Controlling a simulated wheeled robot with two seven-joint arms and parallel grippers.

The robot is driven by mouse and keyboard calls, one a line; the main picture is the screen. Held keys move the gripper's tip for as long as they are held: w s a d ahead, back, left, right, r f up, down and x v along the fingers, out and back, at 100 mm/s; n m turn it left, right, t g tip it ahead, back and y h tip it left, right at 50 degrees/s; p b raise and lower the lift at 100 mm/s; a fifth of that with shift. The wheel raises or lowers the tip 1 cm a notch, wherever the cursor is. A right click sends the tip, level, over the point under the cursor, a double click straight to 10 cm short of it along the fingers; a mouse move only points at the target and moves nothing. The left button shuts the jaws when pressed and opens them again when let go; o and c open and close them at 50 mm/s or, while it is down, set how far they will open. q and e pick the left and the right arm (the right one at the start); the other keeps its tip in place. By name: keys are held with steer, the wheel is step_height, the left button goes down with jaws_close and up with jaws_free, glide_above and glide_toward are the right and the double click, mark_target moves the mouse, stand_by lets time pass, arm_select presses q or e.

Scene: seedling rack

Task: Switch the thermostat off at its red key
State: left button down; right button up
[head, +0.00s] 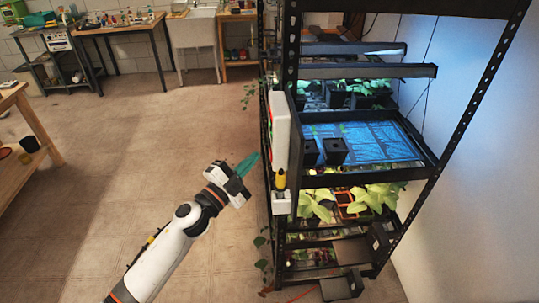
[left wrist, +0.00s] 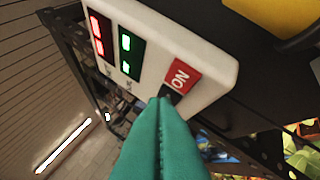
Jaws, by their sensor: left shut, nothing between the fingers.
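The thermostat is a white box (left wrist: 146,62) with a red lit display (left wrist: 97,33) and a green lit display (left wrist: 129,54). Its red key (left wrist: 181,77) reads ON, with a dark part at its lower edge. In the head view the thermostat (head: 281,128) is seen edge-on at the rack's left front post. My left gripper (head: 249,163) is beside it, on its left. In the left wrist view the teal fingers of my left gripper (left wrist: 165,102) are shut and empty. Their tips overlap the key's lower edge; I cannot tell whether they touch. My right gripper is out of view.
The black rack (head: 433,118) holds a blue tray (head: 373,142) with dark pots, and leafy seedlings below. A yellow-and-black thing (head: 281,180) sits in a white holder (head: 281,203) under the thermostat. The floor left of the rack is clear.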

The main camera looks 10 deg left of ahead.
arm_select(q)
steer(key=shift+s+a, duration=0.25)
steer(key=shift+a, duration=0.55)
steer(key=shift+s+a, duration=0.2)
steer(key=shift+a, duration=0.55)
steer(key=shift+s+a, duration=0.25)
steer(key=shift+a, duration=0.55)
